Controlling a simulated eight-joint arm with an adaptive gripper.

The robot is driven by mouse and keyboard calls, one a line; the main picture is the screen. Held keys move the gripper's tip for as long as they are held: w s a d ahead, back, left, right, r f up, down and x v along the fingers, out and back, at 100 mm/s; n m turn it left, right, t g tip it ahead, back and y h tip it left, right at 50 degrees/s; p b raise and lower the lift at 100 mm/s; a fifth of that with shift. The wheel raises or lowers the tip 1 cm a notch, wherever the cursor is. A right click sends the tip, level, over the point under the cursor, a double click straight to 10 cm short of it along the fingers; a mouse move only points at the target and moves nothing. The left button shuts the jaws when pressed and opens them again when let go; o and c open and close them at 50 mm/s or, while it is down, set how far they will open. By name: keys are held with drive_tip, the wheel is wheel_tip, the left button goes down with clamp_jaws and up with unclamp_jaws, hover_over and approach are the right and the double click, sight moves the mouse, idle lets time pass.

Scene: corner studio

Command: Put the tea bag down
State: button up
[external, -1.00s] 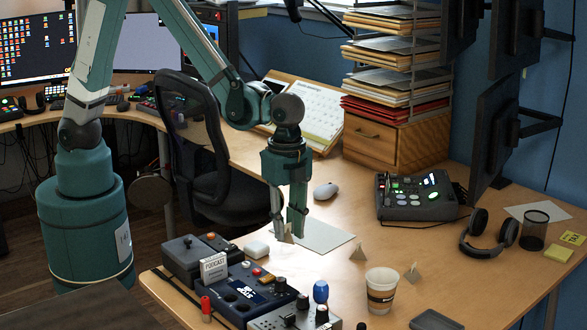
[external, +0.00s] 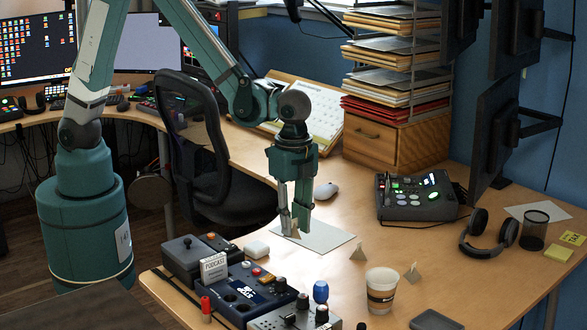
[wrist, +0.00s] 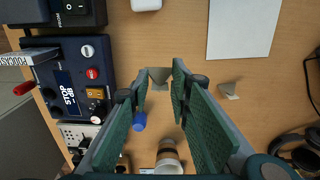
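My gripper (external: 294,228) is shut on a small pale pyramid-shaped tea bag (wrist: 160,76). The bag sits between the fingertips in the wrist view; in the external view it is small and partly covered by the fingers. The gripper hangs pointing down by a white paper sheet (external: 326,238) on the desk. I cannot tell the exact gap between bag and desk. A second tea bag (external: 358,253) stands on the bare wood right of the sheet; it also shows in the wrist view (wrist: 229,91). A third tea bag (external: 412,273) stands right of the paper cup.
The paper cup (external: 381,290) and a blue knob-like object (external: 321,291) stand in front. Control boxes (external: 250,290) and a white case (external: 256,249) are on the left. A mouse (external: 326,191), console (external: 416,196) and headphones (external: 488,235) lie behind and right.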

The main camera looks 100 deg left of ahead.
drive_tip(key=w+a+n, duration=0.3)
drive_tip(key=a+n, duration=0.2)
drive_tip(key=a, duration=1.5)
drive_tip(key=w+a+n, duration=0.2)
drive_tip(key=a+n, duration=0.2)
drive_tip(key=a, duration=1.7)
drive_tip(key=s+a+n, duration=0.2)
drive_tip(key=s+a, duration=0.1)
drive_tip(key=a, duration=0.7)
drive_tip(key=s+a+n, duration=0.3)
drive_tip(key=s+a, duration=0.1)
drive_tip(key=a, duration=0.7)
drive_tip(key=shift+r, duration=0.15)
drive_tip(key=s+a+n, duration=0.1)
drive_tip(key=s+a, duration=0.3)
drive_tip(key=a, duration=0.1)
drive_tip(key=s+a+n, duration=0.1)
drive_tip(key=s+a, duration=0.2)
drive_tip(key=a, duration=0.3)
drive_tip(key=s+a+n, duration=0.2)
drive_tip(key=s+a, duration=0.2)
drive_tip(key=a, duration=0.1)
drive_tip(key=shift+s+a, duration=0.2)
drive_tip(key=shift+s, duration=0.15)
drive_tip(key=shift+c, duration=0.2)
drive_tip(key=shift+f+b, duration=0.4)
drive_tip(key=shift+f, duration=2.75)
drive_tip(key=shift+f+b, duration=0.45)
drive_tip(key=shift+f, duration=1.45)
